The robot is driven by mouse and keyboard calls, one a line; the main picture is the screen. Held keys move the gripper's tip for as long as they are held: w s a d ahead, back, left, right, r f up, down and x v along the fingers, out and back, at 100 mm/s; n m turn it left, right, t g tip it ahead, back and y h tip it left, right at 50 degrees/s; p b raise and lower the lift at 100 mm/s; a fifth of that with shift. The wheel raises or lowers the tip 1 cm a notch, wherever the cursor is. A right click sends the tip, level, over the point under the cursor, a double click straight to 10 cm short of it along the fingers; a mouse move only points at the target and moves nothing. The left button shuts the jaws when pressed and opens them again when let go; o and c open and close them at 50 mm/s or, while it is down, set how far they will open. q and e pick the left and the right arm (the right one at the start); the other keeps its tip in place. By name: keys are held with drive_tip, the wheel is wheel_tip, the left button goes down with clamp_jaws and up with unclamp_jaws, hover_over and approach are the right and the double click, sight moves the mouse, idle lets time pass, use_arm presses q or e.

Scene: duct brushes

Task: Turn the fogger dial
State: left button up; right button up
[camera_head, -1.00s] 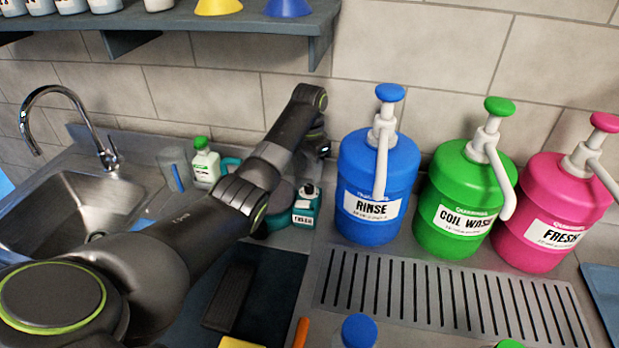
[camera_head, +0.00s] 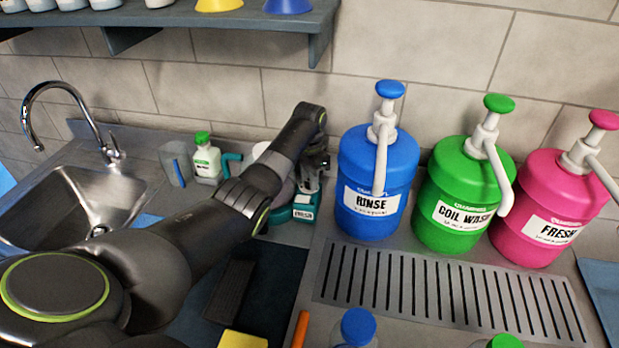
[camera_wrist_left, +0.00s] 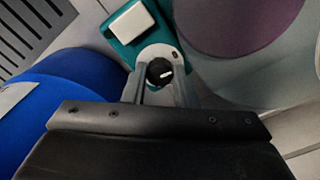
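The fogger (camera_head: 303,212) is a small teal unit with a white label, standing on the counter left of the blue rinse jug. In the left wrist view its teal body (camera_wrist_left: 117,52) shows, along with its round black dial (camera_wrist_left: 159,72), which has a white mark. My left gripper (camera_wrist_left: 160,84) is open and empty, with one finger on each side of the dial. I cannot tell whether the fingers touch it. In the head view my left gripper (camera_head: 312,176) is over the fogger and hides much of it, including the dial. My right gripper is not in view.
The blue rinse jug (camera_head: 377,180) stands close on the right, with green (camera_head: 463,195) and pink (camera_head: 549,207) jugs beyond. A green-capped bottle (camera_head: 206,160) is left of the fogger. A slotted drain plate (camera_head: 450,289) lies in front. The shelf (camera_head: 180,18) hangs above.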

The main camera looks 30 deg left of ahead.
use_arm(q)
drive_tip(key=shift+c, duration=0.7)
drive_tip(key=shift+r, duration=0.1)
drive_tip(key=m+p, duration=0.2)
drive_tip(key=shift+r+m, duration=0.1)
drive_tip(key=shift+m, duration=0.3)
drive_tip(key=m+p, duration=0.1)
drive_tip(key=m, duration=0.3)
drive_tip(key=shift+p, duration=0.3)
drive_tip(key=m, duration=0.5)
drive_tip(key=shift+p, duration=0.4)
drive_tip(key=m, duration=0.4)
drive_tip(key=shift+w, duration=0.1)
drive_tip(key=shift+m, duration=0.3)
